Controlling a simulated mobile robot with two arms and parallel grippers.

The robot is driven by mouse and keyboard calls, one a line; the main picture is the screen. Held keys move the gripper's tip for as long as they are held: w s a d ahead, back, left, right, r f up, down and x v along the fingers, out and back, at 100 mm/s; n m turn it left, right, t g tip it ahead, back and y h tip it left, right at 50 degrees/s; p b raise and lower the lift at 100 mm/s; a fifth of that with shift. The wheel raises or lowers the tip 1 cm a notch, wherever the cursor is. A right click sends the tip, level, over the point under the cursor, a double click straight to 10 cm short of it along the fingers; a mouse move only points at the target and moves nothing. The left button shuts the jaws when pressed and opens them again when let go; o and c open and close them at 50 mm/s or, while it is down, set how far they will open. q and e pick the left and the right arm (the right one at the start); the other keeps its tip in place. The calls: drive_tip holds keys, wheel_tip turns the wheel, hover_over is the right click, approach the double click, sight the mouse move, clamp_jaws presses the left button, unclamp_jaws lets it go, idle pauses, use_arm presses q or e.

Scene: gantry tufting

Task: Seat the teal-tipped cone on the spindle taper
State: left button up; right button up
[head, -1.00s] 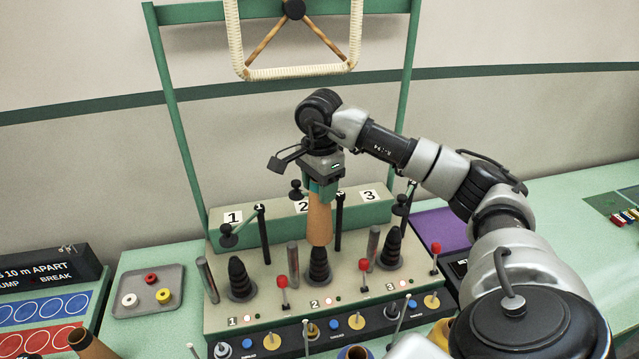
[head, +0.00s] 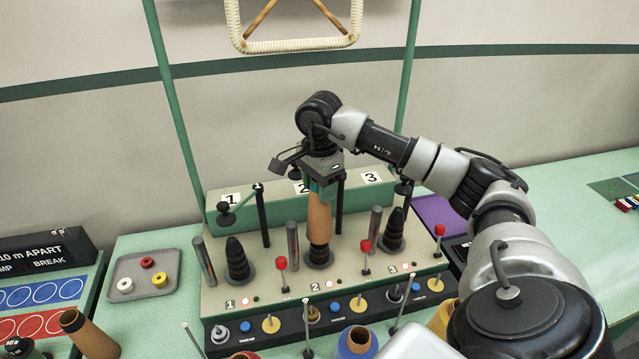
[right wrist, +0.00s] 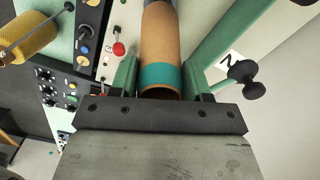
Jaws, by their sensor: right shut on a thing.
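My right gripper (head: 321,187) is shut on the narrow upper end of the tan cone (head: 319,218). The cone hangs upright over the middle spindle (head: 319,258), the one at number 2. Its lower end covers most of the black taper, and only the bottom part and base disc show. I cannot tell whether it rests fully down. In the right wrist view, the cone's teal band (right wrist: 161,77) shows between the two green fingers. My left gripper does not clearly show.
Black tapers stand bare at left (head: 237,262) and right (head: 392,232). Red-knobbed levers (head: 366,247) and grey posts (head: 293,245) stand close around the middle spindle. A grey tray (head: 144,276) with small rings lies left.

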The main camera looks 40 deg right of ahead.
sight(319, 213)
drive_tip(key=shift+f+b, duration=0.5)
drive_tip(key=shift+f, duration=0.45)
drive_tip(key=shift+f+b, duration=2.2)
drive_tip(key=shift+f, duration=0.7)
drive_tip(key=o, duration=1.1)
drive_tip(key=shift+o, duration=0.2)
wheel_tip(319, 213, up, 10)
drive_tip(key=shift+f+b, duration=0.15)
drive_tip(key=shift+b, duration=0.5)
drive_tip(key=shift+r, duration=0.55)
drive_tip(key=shift+r, duration=0.1)
